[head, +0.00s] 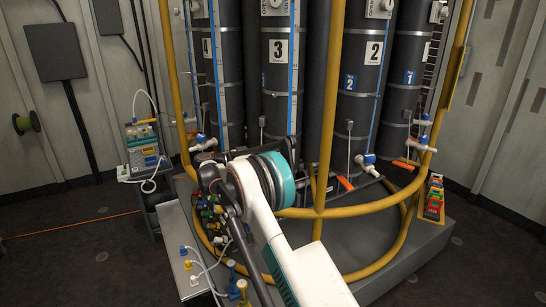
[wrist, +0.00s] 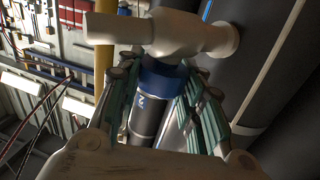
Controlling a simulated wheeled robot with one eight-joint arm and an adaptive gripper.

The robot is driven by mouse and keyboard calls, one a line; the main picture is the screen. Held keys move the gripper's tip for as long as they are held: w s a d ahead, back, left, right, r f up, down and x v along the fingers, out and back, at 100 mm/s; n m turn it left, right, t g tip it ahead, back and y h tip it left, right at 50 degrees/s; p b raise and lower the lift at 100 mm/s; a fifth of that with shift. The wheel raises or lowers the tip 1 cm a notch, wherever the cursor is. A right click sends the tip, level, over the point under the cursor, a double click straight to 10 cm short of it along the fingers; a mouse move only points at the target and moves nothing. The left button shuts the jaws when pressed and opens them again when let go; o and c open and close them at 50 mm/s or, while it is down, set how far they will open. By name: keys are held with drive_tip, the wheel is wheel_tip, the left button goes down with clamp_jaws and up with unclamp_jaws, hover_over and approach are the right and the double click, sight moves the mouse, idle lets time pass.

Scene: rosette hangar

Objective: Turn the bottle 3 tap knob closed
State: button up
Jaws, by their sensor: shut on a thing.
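In the head view, bottle 3 (head: 272,110) is a tall dark cylinder with a white "3" label. Its lower part and tap are hidden behind my arm. In the wrist view, a pale tap body (wrist: 165,30) runs across the top, with a blue knob (wrist: 163,78) below it. My gripper (wrist: 162,86) has one green-padded finger on each side of the blue knob and is shut on it. The fingertips partly cover the knob's sides. How far the knob is turned cannot be told. My gripper is hidden in the head view.
Bottle 2 (head: 357,100) and bottle 1 (head: 405,85) stand to the right, with similar blue-and-white taps. A yellow rail (head: 328,120) rises in front of the bottles and curves around the grey platform (head: 400,265). A cluster of fittings (head: 210,212) lies left of my arm.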

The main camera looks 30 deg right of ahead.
drive_tip(key=o, duration=1.1)
drive_tip(key=shift+a, duration=0.1)
drive_tip(key=a, duration=0.4)
drive_tip(key=w+a, duration=0.1)
drive_tip(key=a, duration=0.2)
drive_tip(key=w+a, duration=0.1)
drive_tip(key=a, duration=0.3)
drive_tip(key=shift+w+a, duration=0.1)
drive_tip(key=shift+a, duration=0.2)
